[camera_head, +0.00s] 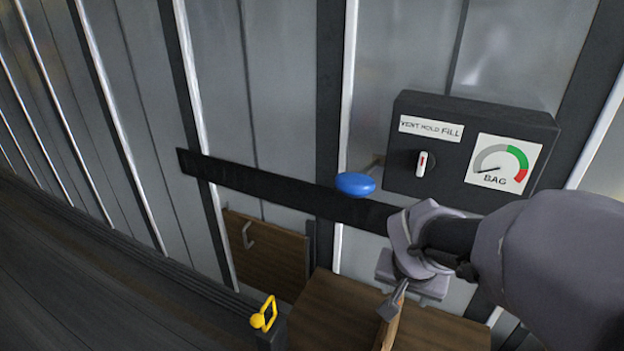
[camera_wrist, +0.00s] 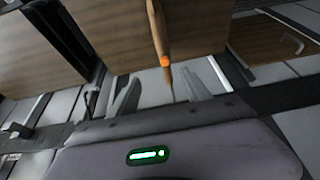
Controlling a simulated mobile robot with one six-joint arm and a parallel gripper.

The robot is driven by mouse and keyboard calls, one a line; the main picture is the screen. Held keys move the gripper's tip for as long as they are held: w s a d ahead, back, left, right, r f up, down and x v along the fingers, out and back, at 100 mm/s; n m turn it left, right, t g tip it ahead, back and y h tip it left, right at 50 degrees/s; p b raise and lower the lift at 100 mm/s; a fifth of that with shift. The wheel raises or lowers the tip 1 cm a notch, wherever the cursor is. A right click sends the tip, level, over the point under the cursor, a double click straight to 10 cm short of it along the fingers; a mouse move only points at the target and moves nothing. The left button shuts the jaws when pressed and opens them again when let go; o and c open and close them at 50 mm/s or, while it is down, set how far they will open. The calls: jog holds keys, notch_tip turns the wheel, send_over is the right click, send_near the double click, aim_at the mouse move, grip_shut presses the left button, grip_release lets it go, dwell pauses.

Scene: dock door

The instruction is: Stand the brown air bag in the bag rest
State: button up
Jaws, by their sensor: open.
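The brown air bag (camera_wrist: 157,25) shows edge-on in the wrist view as a thin upright strip with an orange spot on it. Its lower end reaches in between the spread fingers of my gripper (camera_wrist: 162,92), with gaps on both sides. In the head view, a thin strip of the bag (camera_head: 390,334) shows at the bottom edge, just below my gripper (camera_head: 392,300). My gripper is open and holds nothing. I cannot make out the bag rest for certain in either view.
Brown wooden boxes (camera_head: 345,315) stand close on both sides of the bag. A dark control box (camera_head: 468,150) with a knob and BAG gauge, a blue knob (camera_head: 355,184) and a black rail (camera_head: 270,183) are on the wall. A yellow handle (camera_head: 264,314) stands lower left.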

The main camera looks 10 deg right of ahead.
jog(key=b+x, duration=0.2)
jog(key=x, duration=0.3)
jog(key=b+x, duration=0.2)
jog(key=x, duration=0.4)
jog(key=shift+w+a+f, duration=0.15)
jog(key=shift+f, duration=0.1)
jog(key=b+x, duration=0.2)
jog(key=x, duration=0.1)
jog(key=b+x, duration=0.1)
jog(key=x, duration=0.1)
jog(key=shift+w+a+f, duration=0.2)
jog(key=shift+w+f, duration=0.05)
jog(key=shift+w, duration=0.05)
grip_shut()
